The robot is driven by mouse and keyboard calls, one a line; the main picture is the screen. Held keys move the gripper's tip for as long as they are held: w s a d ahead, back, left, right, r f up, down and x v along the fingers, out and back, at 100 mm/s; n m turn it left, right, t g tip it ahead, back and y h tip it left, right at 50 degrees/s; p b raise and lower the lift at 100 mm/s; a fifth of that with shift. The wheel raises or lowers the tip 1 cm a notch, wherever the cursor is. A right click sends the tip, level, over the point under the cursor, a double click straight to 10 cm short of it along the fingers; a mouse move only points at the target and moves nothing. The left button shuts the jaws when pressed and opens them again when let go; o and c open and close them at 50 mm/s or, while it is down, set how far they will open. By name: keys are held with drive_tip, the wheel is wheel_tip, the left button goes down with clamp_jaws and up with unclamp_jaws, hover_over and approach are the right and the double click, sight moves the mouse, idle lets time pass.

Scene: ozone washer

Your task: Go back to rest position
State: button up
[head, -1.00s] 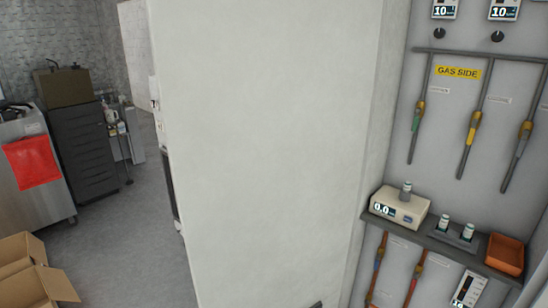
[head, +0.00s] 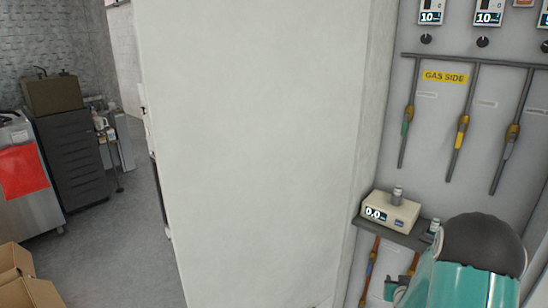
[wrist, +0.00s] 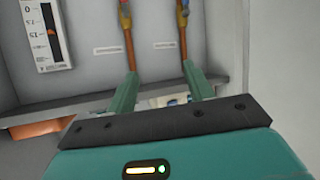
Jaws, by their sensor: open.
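My gripper (wrist: 160,90) shows in the wrist view with its two green fingers spread apart. It is open, and nothing is held between the fingers. Beyond the fingers are the shelf edge and a small part of a pale device on it, mostly hidden. In the head view my teal arm with a dark rounded joint fills the lower right corner and covers the right part of the shelf. The fingertips cannot be made out in the head view.
A shelf (head: 408,240) on the right wall holds a beige scale (head: 389,214) reading 0.0 with a small vial (head: 397,194) on it. Gas pipes (head: 462,125) hang above. A white pillar (head: 255,140) fills the middle. An open cardboard box (head: 25,285) stands lower left; grey floor lies behind it.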

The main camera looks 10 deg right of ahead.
drive_tip(key=s+a+r+n+g+y, duration=0.1)
drive_tip(key=s+a+r+y, duration=0.15)
drive_tip(key=a+r, duration=0.75)
drive_tip(key=s+a+r+n+g+y, duration=0.1)
drive_tip(key=s+a+r+g, duration=0.15)
drive_tip(key=a+r, duration=0.75)
drive_tip(key=s+a+r+n+g+y, duration=0.1)
drive_tip(key=s+a+r, duration=0.2)
drive_tip(key=s+a, duration=0.3)
drive_tip(key=s+a+r+n+g+y, duration=0.1)
drive_tip(key=s+a+r, duration=0.2)
drive_tip(key=s+a, duration=0.4)
drive_tip(key=s, duration=0.8)
drive_tip(key=shift+s+a+r+y, duration=0.15)
drive_tip(key=shift+s+a+y, duration=0.05)
drive_tip(key=shift+s+y, duration=0.15)
